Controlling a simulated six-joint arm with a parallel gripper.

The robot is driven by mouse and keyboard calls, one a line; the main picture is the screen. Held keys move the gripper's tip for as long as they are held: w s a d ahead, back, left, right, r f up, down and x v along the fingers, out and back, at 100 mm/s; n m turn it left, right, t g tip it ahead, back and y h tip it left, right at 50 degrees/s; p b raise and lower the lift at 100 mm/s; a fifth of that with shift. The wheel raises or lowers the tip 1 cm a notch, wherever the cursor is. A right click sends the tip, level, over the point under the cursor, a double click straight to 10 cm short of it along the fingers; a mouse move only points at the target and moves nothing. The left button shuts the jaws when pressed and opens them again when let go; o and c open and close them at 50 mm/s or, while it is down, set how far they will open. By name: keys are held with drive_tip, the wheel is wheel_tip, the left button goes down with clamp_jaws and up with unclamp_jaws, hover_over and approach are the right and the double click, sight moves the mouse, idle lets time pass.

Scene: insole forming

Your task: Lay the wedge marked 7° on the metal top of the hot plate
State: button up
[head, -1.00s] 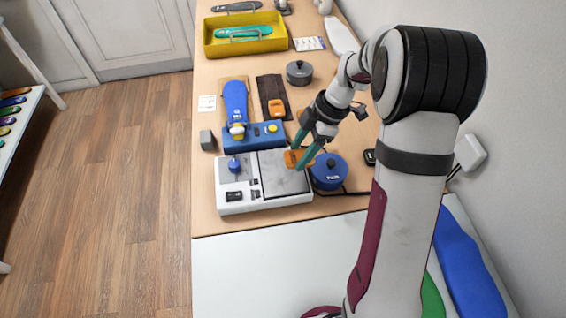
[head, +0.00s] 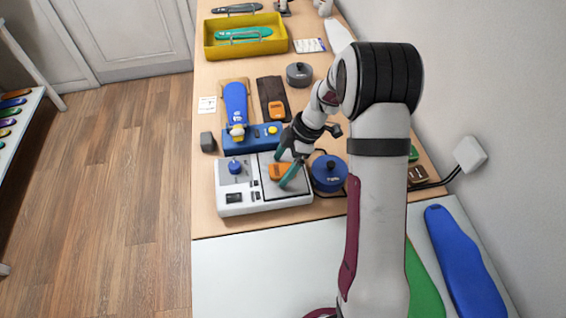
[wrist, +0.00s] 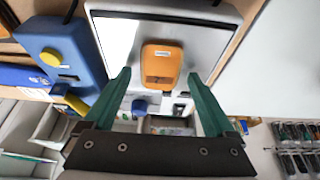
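An orange wedge (head: 277,172) lies over the metal top (head: 298,188) of the white hot plate (head: 236,205), seemingly flat on it. It also shows in the wrist view (wrist: 161,64), with a small pale label too small to read. My gripper (head: 282,172) is low over the metal top, its two green fingers on either side of the wedge. In the wrist view the gripper (wrist: 159,78) is open, with a gap between each finger and the wedge. A second orange wedge (head: 277,108) lies on a dark mat farther back.
A blue pot (head: 328,174) stands close to the right of the hot plate. A blue device (head: 252,138) with a yellow knob is just behind it. A grey lidded pot (head: 299,74) and a yellow tray (head: 246,50) are farther back.

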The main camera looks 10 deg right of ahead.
drive_tip(key=v, duration=1.2)
drive_tip(key=s+a+r+m+h, duration=0.1)
drive_tip(key=s+a+r+m, duration=0.25)
drive_tip(key=s+m, duration=0.4)
drive_tip(key=s+a+r+m, duration=0.2)
drive_tip(key=s+r+m, duration=0.3)
drive_tip(key=s, duration=0.4)
drive_tip(key=s+f+m+h, duration=0.1)
drive_tip(key=s+f+m, duration=0.2)
drive_tip(key=s+m, duration=0.8)
drive_tip(key=shift+s+a+f+h, duration=0.25)
drive_tip(key=shift+s+a+h, duration=0.05)
drive_tip(key=shift+s, duration=0.3)
